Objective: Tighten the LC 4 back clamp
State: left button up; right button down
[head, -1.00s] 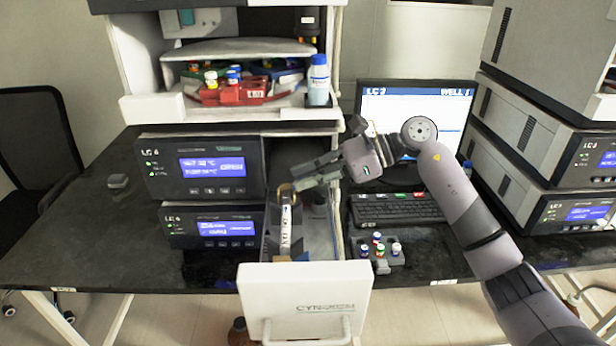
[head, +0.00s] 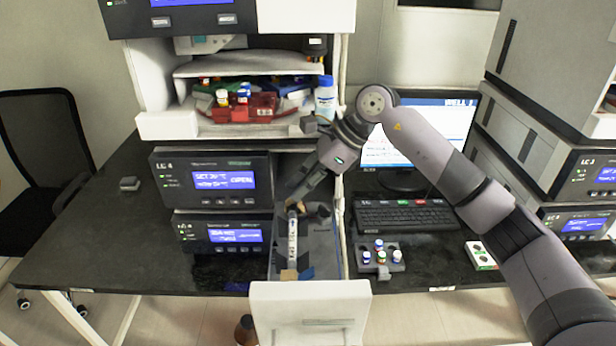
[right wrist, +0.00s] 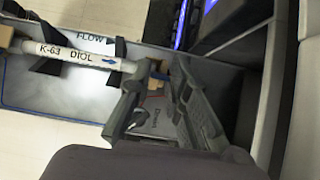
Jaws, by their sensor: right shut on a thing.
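The LC 4 unit (head: 214,179) shows a lit blue display reading OPEN. Its drawer (head: 311,295) is pulled out towards me. A white column (head: 292,238) lies lengthwise in the drawer; in the right wrist view the column (right wrist: 80,55) reads K-63 DIOL, beside a FLOW label. My right gripper (head: 302,200) reaches down to the column's back end. In the right wrist view, my right gripper (right wrist: 157,75) has its fingers around the back-end fitting and is shut on the back clamp; the fingers partly hide it. My left gripper is not in view.
A rack of small vials (head: 379,258) and a keyboard (head: 404,216) lie right of the drawer. A monitor (head: 420,145) stands behind. A blue-capped bottle (head: 326,100) stands on the shelf above. The bench left of LC 4 is mostly clear.

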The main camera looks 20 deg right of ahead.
jog(key=h, duration=0.1)
jog(key=a+h+p, duration=0.1)
jog(key=a+g+h+p, duration=0.1)
jog(key=shift+w+r+h, duration=0.3)
jog(key=shift+r+h, duration=0.1)
jog(key=h, duration=0.1)
jog(key=a+h+p, duration=0.1)
jog(key=g+h, duration=0.1)
jog(key=shift+w+a+f+p, duration=0.2)
jog(key=shift+w+a+p, duration=0.05)
jog(key=shift+a+p, duration=0.1)
jog(key=h, duration=0.1)
jog(key=a+h, duration=0.1)
jog(key=shift+w+f+g+h, duration=0.15)
jog(key=shift+f+g+h, duration=0.15)
jog(key=shift+a+f+g+h, duration=0.35)
jog(key=shift+f+h, duration=0.1)
jog(key=shift+h, duration=0.65)
jog(key=c, duration=1.6)
grip_release()
jog(key=shift+w, duration=0.1)
jog(key=shift+o, duration=0.4)
